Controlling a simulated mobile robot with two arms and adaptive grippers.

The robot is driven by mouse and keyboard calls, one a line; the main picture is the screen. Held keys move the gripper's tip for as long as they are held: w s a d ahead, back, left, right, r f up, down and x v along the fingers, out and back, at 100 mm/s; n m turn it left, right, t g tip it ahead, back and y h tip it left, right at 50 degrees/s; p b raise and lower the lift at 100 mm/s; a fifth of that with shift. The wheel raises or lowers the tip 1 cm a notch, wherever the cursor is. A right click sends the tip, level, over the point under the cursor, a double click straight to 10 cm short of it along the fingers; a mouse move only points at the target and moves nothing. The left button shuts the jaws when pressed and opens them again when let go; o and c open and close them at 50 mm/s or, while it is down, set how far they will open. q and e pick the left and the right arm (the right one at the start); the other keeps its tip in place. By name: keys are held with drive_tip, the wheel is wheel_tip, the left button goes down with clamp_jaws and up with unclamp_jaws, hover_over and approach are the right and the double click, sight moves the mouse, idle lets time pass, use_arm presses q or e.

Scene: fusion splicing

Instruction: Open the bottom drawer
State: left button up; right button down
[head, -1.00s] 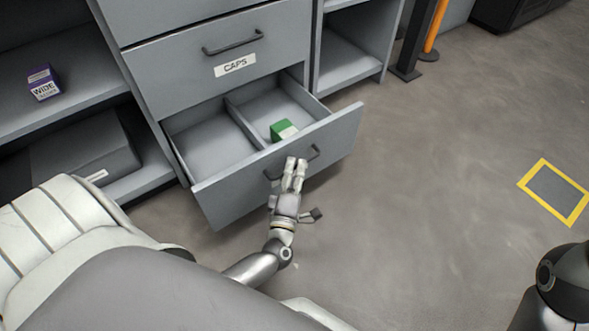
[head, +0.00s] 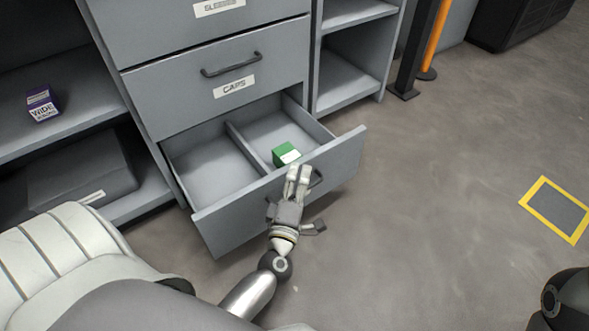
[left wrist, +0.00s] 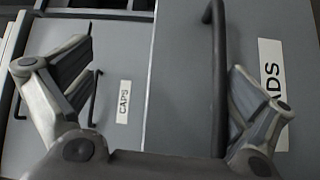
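The bottom drawer (head: 230,222) of the grey cabinet is pulled well out in the head view, its inside split by a divider. A green and white box (head: 286,154) lies in its right compartment. My left gripper (head: 298,170) is at the middle of the drawer's dark handle (head: 318,179), partly covering it. In the left wrist view, the fingers of my left gripper (left wrist: 160,65) are spread apart. The dark handle bar (left wrist: 218,60) shows between them, closer to the right finger. A partly hidden label ending in "ADS" (left wrist: 270,70) is on the drawer front. My right gripper is not in view.
The shut CAPS drawer (head: 170,92) is above the open one. Open shelves at left hold a purple box (head: 42,103) and a dark case (head: 80,172). The floor (head: 440,190) right of the drawer is clear.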

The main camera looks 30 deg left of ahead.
use_arm(q)
drive_tip(key=shift+t+y, duration=0.5)
drive_tip(key=shift+y, duration=0.1)
drive_tip(key=r, duration=0.2)
drive_tip(key=a+r, duration=0.1)
drive_tip(key=r, duration=0.2)
drive_tip(key=shift+w+a, duration=0.1)
drive_tip(key=shift+a, duration=0.05)
drive_tip(key=f, duration=0.2)
drive_tip(key=d+f, duration=0.1)
drive_tip(key=shift+f+g+h, duration=0.35)
drive_tip(key=shift+g+h, duration=0.05)
drive_tip(key=shift+c, duration=0.4)
drive_tip(key=shift+f+v, duration=0.2)
drive_tip(key=shift+v, duration=1.1)
drive_tip(key=shift+f+v, duration=0.2)
drive_tip(key=shift+v, duration=1.1)
drive_tip(key=c, duration=0.5)
drive_tip(key=shift+o, duration=0.2)
drive_tip(key=shift+v, duration=2.75)
drive_tip(key=shift+c, duration=0.7)
drive_tip(key=shift+s+d, duration=0.25)
drive_tip(key=shift+d, duration=0.05)
drive_tip(key=c, duration=0.4)
drive_tip(key=shift+s+d+f+b, duration=0.3)
drive_tip(key=shift+s+d+b, duration=0.05)
drive_tip(key=shift+s, duration=0.35)
